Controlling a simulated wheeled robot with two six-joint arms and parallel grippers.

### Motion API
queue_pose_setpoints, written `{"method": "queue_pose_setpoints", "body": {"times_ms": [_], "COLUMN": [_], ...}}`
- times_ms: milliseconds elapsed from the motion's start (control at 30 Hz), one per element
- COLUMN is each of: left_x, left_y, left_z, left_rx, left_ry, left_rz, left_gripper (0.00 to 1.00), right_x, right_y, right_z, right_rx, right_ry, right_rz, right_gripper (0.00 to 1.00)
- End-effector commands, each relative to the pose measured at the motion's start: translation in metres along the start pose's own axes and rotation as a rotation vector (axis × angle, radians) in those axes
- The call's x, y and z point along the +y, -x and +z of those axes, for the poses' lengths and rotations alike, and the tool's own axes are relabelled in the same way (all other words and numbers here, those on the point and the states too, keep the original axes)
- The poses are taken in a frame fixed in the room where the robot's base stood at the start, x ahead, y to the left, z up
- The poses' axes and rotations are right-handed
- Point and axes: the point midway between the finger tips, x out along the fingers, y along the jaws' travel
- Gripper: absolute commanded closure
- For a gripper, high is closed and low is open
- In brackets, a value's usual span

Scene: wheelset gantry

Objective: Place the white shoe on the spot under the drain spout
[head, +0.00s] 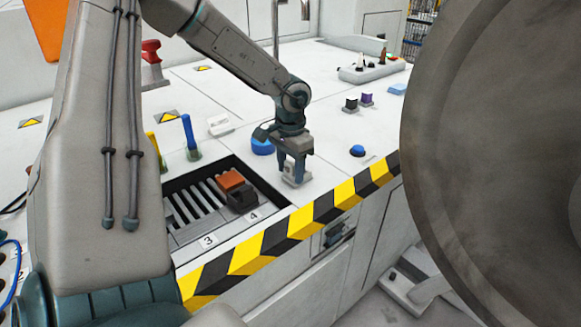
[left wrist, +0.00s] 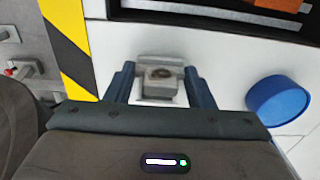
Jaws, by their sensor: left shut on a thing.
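The white shoe (head: 294,179), a small pale block, is between the fingers of my left gripper (head: 294,168), which is shut on it. In the left wrist view the shoe (left wrist: 160,84) shows a dark round mark on its face, with the fingers of the gripper (left wrist: 161,88) on either side. It is low over the white bench top, beside the slotted recess; I cannot tell whether it touches the surface. A thin grey pipe (head: 275,28) stands at the back behind my arm. I cannot make out the drain spout's spot for certain. My right gripper is not in view.
The slotted recess (head: 182,207) holds an orange and black block (head: 236,188). A blue round cap (head: 262,147) is close behind the gripper. A striped edge (head: 300,222) bounds the bench front. A large dark wheel (head: 500,150) fills the right.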

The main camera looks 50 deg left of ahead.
Motion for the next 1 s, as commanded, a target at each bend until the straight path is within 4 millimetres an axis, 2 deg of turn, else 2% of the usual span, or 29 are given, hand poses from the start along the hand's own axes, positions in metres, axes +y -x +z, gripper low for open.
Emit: {"method": "queue_pose_setpoints", "body": {"times_ms": [233, 267, 333, 367, 767, 867, 1000], "left_x": [0.0, 0.0, 0.0, 0.0, 0.0, 0.0, 0.0], "left_y": [-0.004, -0.003, -0.003, -0.003, 0.002, 0.018, 0.05], "left_z": [0.0, 0.0, 0.0, 0.0, 0.0, -0.001, -0.001], "left_rx": [0.0, 0.0, -0.001, -0.001, -0.001, 0.004, 0.005], "left_ry": [0.0, 0.0, 0.0, 0.0, 0.0, 0.0, 0.001], "left_rz": [0.0, 0.0, 0.0, 0.0, 0.0, -0.001, -0.001], "left_gripper": [0.75, 0.45, 0.32, 0.3, 0.3, 0.3, 0.3], "right_x": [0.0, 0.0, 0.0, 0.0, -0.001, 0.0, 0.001], "right_y": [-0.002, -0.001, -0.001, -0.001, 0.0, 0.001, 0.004], "right_z": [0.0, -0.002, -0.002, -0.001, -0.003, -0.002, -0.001], "right_rx": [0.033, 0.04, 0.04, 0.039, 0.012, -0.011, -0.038], "right_ry": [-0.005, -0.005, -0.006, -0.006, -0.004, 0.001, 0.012], "right_rz": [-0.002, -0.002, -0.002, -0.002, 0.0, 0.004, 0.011], "right_gripper": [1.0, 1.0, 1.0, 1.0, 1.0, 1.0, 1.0]}}
